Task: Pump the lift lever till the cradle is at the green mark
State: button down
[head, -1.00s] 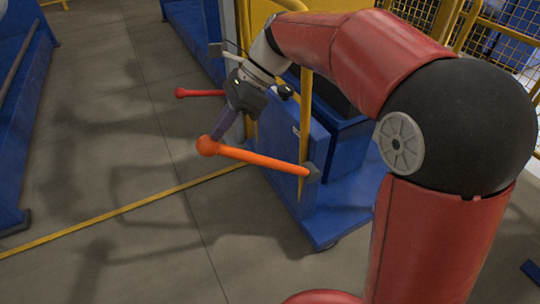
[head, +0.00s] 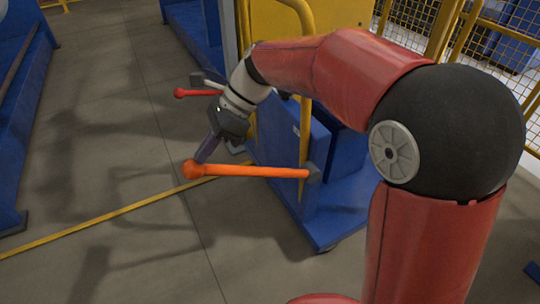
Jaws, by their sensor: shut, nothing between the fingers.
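The orange lever (head: 250,170) with a round knob juts left from the side of a blue wheeled cart (head: 312,215). It lies nearly level in the picture. My gripper (head: 203,158) is shut and empty, pointing down, with its tips at the upper side of the lever near the knob. It appears to touch the lever, but the exact contact is hard to see. A second, shorter red lever (head: 195,93) sits farther back, partly behind my wrist. I cannot make out a cradle or a green mark.
A yellow tube handle (head: 306,70) rises from the cart close to my arm. A yellow panel (head: 275,30) stands behind it. Blue equipment (head: 30,120) is at the left edge. The floor (head: 120,150) between is clear, crossed by a yellow line.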

aim_at(206, 165)
jog(key=shift+s+a+f+b, duration=0.25)
jog(key=shift+a+f+b, duration=0.15)
jog(key=shift+f, duration=0.55)
jog(key=shift+s+a+f+b, duration=0.3)
jog(key=shift+a+f, duration=0.15)
jog(key=shift+f, duration=0.55)
jog(key=shift+s+a+f+b, duration=0.3)
jog(key=shift+a+f, duration=0.1)
jog(key=shift+f, duration=0.65)
notch_tip(206, 165, down, 6)
jog(key=a+b, duration=0.1)
jog(key=b, duration=0.2)
jog(key=r+p, duration=0.2)
jog(key=d+r+p, duration=0.1)
jog(key=r+p, duration=0.3)
jog(key=shift+w+d, duration=0.25)
jog(key=shift+d, duration=0.05)
jog(key=s+a+r+v, duration=0.1)
jog(key=a+r+v, duration=0.1)
jog(key=v, duration=1)
jog(key=shift+d+r+p, duration=0.15)
jog(key=shift+r+p, duration=0.1)
jog(key=shift+p, duration=0.05)
jog(key=shift+f, duration=0.15)
